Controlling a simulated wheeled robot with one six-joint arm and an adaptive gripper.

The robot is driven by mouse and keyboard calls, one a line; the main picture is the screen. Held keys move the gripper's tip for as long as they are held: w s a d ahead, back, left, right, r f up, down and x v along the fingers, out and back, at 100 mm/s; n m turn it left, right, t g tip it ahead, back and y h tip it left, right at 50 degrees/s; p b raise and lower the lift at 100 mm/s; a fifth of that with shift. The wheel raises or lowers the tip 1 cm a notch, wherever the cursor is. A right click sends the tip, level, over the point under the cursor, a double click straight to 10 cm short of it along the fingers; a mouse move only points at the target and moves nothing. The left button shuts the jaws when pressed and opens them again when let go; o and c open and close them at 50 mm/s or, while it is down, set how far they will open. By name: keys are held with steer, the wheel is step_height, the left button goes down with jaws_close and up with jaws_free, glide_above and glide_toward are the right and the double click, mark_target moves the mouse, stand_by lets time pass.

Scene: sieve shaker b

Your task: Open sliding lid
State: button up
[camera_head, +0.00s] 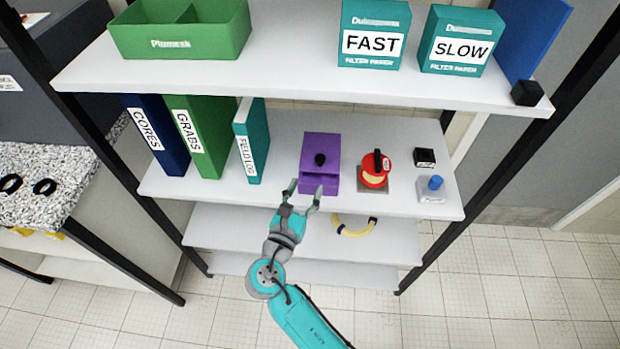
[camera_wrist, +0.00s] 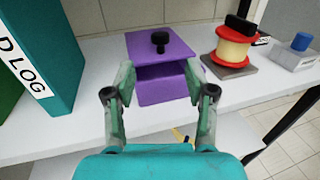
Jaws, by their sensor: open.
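A purple box (camera_head: 320,182) stands on the middle shelf. Its purple lid (camera_head: 321,150) has a black knob (camera_head: 320,160) on top. In the wrist view the lid (camera_wrist: 178,52), the knob (camera_wrist: 160,40) and the box front (camera_wrist: 163,88) show between and beyond the fingers, with a dark gap under the lid's front edge. My gripper (camera_head: 304,186) is open in front of the box. In the wrist view its fingers (camera_wrist: 160,88) stand apart, left and right of the box front, with nothing held. I cannot tell whether they touch the box.
Right of the box are a red spool on a grey base (camera_head: 374,170), a black block (camera_head: 424,158) and a blue-knobbed block (camera_head: 433,188). A teal FIELD LOG binder (camera_head: 250,145) stands to the left.

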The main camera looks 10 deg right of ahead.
mark_target(319, 162)
steer(key=shift+s+a, duration=0.15)
steer(key=shift+s, duration=0.15)
steer(key=shift+c, duration=1.2)
steer(key=v, duration=0.5)
steer(key=shift+s+a+f, duration=0.1)
steer(key=shift+s+a, duration=0.05)
steer(key=shift+s, duration=0.2)
jaws_close()
steer(key=x, duration=1.3)
steer(key=shift+w, duration=0.2)
